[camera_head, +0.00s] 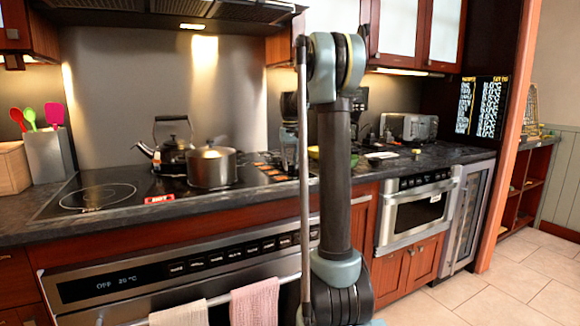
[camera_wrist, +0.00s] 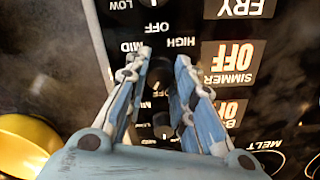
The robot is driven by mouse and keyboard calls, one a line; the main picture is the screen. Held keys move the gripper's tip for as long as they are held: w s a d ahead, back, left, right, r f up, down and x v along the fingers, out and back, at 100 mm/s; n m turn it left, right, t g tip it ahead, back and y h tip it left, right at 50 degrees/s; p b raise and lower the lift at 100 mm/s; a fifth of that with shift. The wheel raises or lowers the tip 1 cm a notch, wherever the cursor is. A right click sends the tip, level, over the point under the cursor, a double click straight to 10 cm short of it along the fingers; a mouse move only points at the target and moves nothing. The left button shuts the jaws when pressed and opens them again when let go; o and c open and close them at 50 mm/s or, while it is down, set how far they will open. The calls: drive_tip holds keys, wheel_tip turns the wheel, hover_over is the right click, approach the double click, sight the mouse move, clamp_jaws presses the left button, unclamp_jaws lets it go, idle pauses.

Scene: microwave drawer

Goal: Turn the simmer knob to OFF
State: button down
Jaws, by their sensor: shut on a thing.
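In the wrist view, the dark simmer knob (camera_wrist: 160,74) stands between the two fingers of my gripper (camera_wrist: 163,62), which is shut on it. The fingers partly hide its sides. The label SIMMER with a lit OFF (camera_wrist: 230,60) lies to the right, upside down in this view. HIGH, MID and OFF markings surround the knobs. The knob's exact pointing direction is too dark to tell. In the head view, my gripper is partly hidden behind my arm, over the right part of the black cooktop (camera_head: 110,190).
Another knob (camera_wrist: 162,123) lies closer to my palm, and one (camera_wrist: 152,3) shows at the top edge. A yellow round object (camera_wrist: 25,145) is at lower left. On the cooktop stand a pot (camera_head: 212,168) and a kettle (camera_head: 172,155). Utensils (camera_head: 45,117) stand at left.

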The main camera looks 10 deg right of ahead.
drive_tip(key=n, duration=0.6)
drive_tip(key=shift+w, duration=0.1)
drive_tip(key=shift+n, duration=0.3)
idle(0.3)
drive_tip(key=c, duration=1.3)
unclamp_jaws()
drive_tip(key=shift+c, duration=0.2)
wheel_tip(320, 180, up, 12)
